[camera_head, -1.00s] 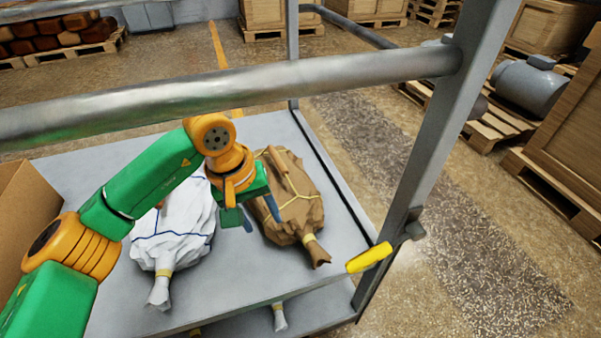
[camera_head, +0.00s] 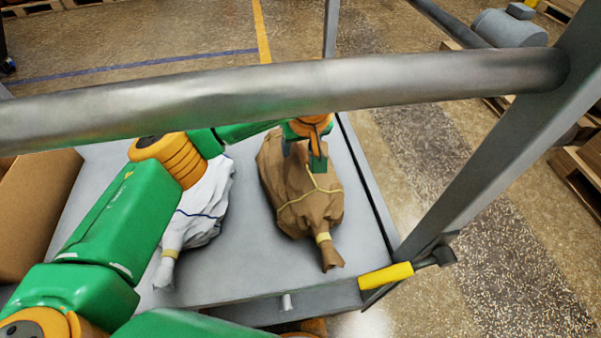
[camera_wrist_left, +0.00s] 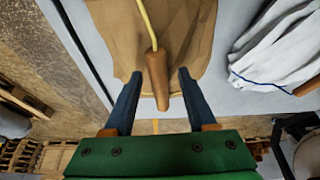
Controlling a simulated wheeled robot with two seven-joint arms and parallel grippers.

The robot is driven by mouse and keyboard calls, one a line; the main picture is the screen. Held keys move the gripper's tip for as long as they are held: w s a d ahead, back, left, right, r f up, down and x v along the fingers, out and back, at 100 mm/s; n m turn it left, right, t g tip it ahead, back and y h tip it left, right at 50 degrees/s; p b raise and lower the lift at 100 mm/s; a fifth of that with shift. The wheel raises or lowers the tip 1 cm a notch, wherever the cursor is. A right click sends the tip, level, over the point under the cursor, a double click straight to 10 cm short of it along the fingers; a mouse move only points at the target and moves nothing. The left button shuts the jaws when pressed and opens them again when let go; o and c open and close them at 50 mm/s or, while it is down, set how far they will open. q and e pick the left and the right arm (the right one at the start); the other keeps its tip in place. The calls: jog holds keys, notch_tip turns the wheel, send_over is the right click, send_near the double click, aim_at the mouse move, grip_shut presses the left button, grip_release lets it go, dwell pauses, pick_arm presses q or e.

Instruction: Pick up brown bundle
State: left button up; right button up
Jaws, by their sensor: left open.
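The brown bundle (camera_head: 297,203) lies on the grey shelf of a metal rack, tied with yellow cord, its twisted neck with a yellow band pointing toward the near edge. My left gripper (camera_head: 308,155) is over the far end of the bundle. In the left wrist view the gripper (camera_wrist_left: 156,85) is open, with a brown stick-like handle (camera_wrist_left: 155,75) of the bundle between its two dark fingers and apart from both. The brown cloth (camera_wrist_left: 115,35) spreads ahead of the fingers. My right gripper is not in view.
A white bundle (camera_head: 205,205) with blue cord lies left on the shelf (camera_head: 240,265), partly behind my arm. A cardboard box (camera_head: 35,215) stands at far left. A thick metal rail (camera_head: 250,95) crosses above my arm, and a post with a yellow handle (camera_head: 386,275) is at right.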

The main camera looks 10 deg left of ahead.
pick_arm(q)
grip_shut()
jog(key=shift+r, duration=0.15)
dwell(1.2)
